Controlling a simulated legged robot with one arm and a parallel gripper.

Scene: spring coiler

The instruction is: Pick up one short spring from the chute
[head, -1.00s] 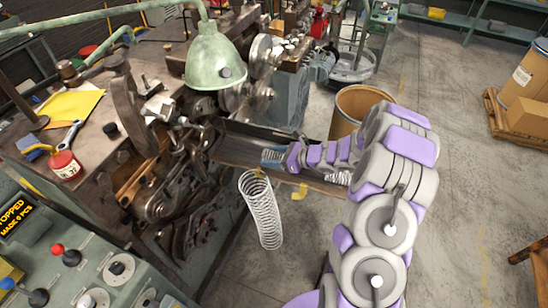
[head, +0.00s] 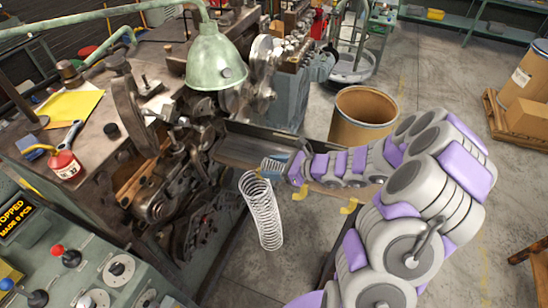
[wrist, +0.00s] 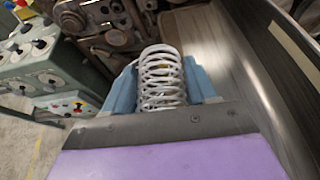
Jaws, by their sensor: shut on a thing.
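My gripper (head: 284,167) is over the metal chute (head: 240,153) in the head view. Its blue fingers are shut on a short spring (wrist: 162,76), one finger on each side of the coils in the wrist view. The short spring also shows in the head view (head: 271,165), at the tip of my gripper. Whether it touches the chute is hard to tell. My arm covers the right part of the chute, so any springs lying there are hidden in the head view.
A long white spring (head: 262,212) hangs from the coiling machine just below the chute. A green lamp (head: 214,62) hangs over the machine. A brown drum (head: 363,116) stands behind my arm. The control panel (head: 95,275) is at the lower left. Open floor lies right.

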